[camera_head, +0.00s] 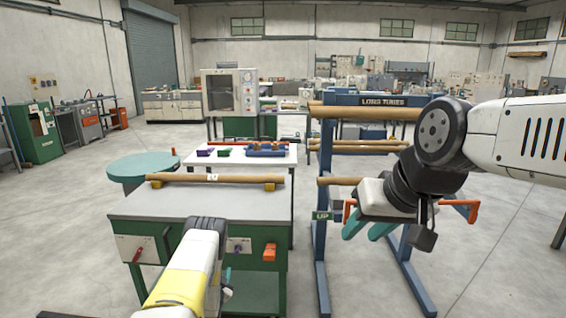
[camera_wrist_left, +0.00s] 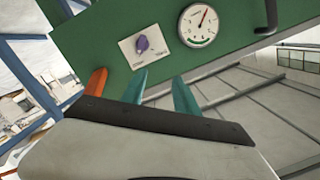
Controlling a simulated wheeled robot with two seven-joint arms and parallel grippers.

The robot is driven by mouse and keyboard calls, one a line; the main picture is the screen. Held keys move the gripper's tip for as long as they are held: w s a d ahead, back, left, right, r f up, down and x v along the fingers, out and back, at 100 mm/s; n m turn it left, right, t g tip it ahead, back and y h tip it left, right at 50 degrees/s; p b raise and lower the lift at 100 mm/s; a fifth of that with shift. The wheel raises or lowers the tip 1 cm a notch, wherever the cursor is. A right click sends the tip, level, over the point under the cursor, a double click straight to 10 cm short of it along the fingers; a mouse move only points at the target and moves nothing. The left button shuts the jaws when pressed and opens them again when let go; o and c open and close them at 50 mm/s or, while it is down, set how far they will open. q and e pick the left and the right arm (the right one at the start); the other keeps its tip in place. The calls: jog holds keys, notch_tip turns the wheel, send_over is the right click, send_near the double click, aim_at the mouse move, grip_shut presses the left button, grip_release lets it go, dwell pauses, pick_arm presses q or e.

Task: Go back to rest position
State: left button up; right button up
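My left arm reaches in at the bottom of the head view. Its gripper is mostly hidden there behind my own wrist. In the left wrist view, the left gripper (camera_wrist_left: 160,93) shows two teal fingers apart with nothing between them, in front of a green panel (camera_wrist_left: 100,50). My right gripper (camera_head: 369,228) hangs in front of the blue tube rack (camera_head: 323,250), its teal fingers apart and empty. A brown tube (camera_head: 232,178) lies across supports on the grey-topped green bench (camera_head: 200,207), beyond the left arm.
The rack marked "LONG TUBES" carries several brown tubes (camera_head: 365,112) close behind the right gripper. A white table (camera_head: 275,158) with coloured parts stands behind the bench, beside a round teal table (camera_head: 142,165). The panel has a purple knob (camera_wrist_left: 143,44) and gauge (camera_wrist_left: 199,25). Floor at left is clear.

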pick_arm(q)
jog(key=w+a+r+n+g+y, duration=0.1)
jog(key=w+r+n+g, duration=0.15)
jog(key=r, duration=0.95)
jog(key=w+r+n+g, duration=0.1)
jog(key=w+r+n, duration=0.15)
jog(key=r, duration=1.05)
jog(key=s+d+r+g+h, duration=0.15)
jog(key=s+r, duration=0.35)
jog(key=r, duration=0.6)
jog(key=s+d+r+n+g+h, duration=0.1)
jog(key=s+d+r, duration=0.2)
jog(key=s+r, duration=0.45)
jog(key=s+d+r+g+h, duration=0.1)
jog(key=s+d+r+g, duration=0.2)
jog(key=s, duration=0.8)
jog(key=s+d+r+g, duration=0.1)
jog(key=s, duration=1)
jog(key=s+d+r, duration=0.1)
jog(key=s+d, duration=0.1)
jog(key=s, duration=1)
jog(key=shift+s+d+r+g, duration=0.15)
jog(key=shift+d+r+g, duration=0.1)
jog(key=shift+g, duration=0.15)
